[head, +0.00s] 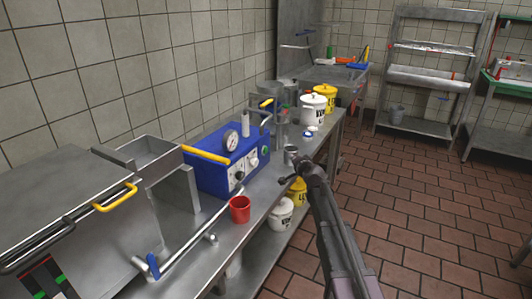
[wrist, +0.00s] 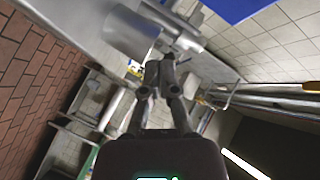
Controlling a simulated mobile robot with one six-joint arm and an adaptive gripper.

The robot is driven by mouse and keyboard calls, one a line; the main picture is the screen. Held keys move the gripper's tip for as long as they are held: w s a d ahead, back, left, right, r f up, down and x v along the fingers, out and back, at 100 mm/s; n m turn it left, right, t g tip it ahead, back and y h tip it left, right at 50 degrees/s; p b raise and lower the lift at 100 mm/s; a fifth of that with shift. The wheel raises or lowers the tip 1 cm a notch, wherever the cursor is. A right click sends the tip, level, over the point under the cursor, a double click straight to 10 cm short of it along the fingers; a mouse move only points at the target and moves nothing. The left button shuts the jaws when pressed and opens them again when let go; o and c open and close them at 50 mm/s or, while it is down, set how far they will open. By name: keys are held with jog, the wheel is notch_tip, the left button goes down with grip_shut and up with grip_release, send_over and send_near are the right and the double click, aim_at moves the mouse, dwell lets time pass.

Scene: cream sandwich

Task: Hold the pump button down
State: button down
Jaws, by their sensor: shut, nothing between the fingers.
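A blue machine (head: 222,165) with a pressure gauge (head: 231,140) stands on the steel counter. Its front face carries several pale round controls (head: 252,163); I cannot tell which one is the pump button. A blue corner (wrist: 240,8) shows at the top of the wrist view. My gripper (head: 290,176) is at the counter's front edge, to the right of the blue machine and apart from its front face. In the wrist view my gripper (wrist: 160,66) is shut and empty, its tips close in the picture to a steel cylinder (wrist: 130,35); contact is unclear.
A red cup (head: 239,209) stands in front of the blue machine, beside a long steel lever (head: 195,240). White (head: 313,109) and yellow (head: 325,98) buckets stand farther along the counter. Another white bucket (head: 281,215) is on the shelf below. The tiled floor at right is clear.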

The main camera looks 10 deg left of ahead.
aim_at(265, 151)
jog(key=shift+a, duration=0.1)
jog(key=shift+w+a, duration=0.45)
jog(key=shift+a, duration=0.75)
jog(key=shift+w+a, duration=0.5)
jog(key=shift+a, duration=0.7)
jog(key=shift+w+a, duration=0.45)
jog(key=shift+a, duration=0.75)
jog(key=shift+w+a, duration=0.1)
jog(key=shift+a, duration=0.35)
